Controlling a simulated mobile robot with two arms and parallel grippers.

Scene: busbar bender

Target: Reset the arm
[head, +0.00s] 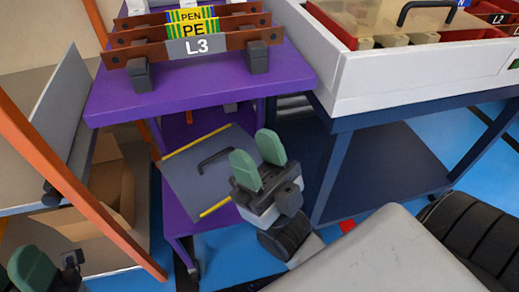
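My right gripper (258,159) is in the lower middle of the head view, with two green finger pads standing apart and nothing between them. It hangs in front of the purple cart, and a grey panel with a black handle (215,157) shows behind it. My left gripper (33,270) is only partly in view at the bottom left corner. One green pad of it shows clearly, and the rest is cut off by the frame edge. I see nothing held by it.
A purple cart (200,93) carries copper busbars (145,52) labelled L3, PE and PEN on dark supports. A white-walled box (400,75) sits on a dark blue table (420,112) at right. An orange post (70,180) and grey shelving stand at left. Blue floor shows between.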

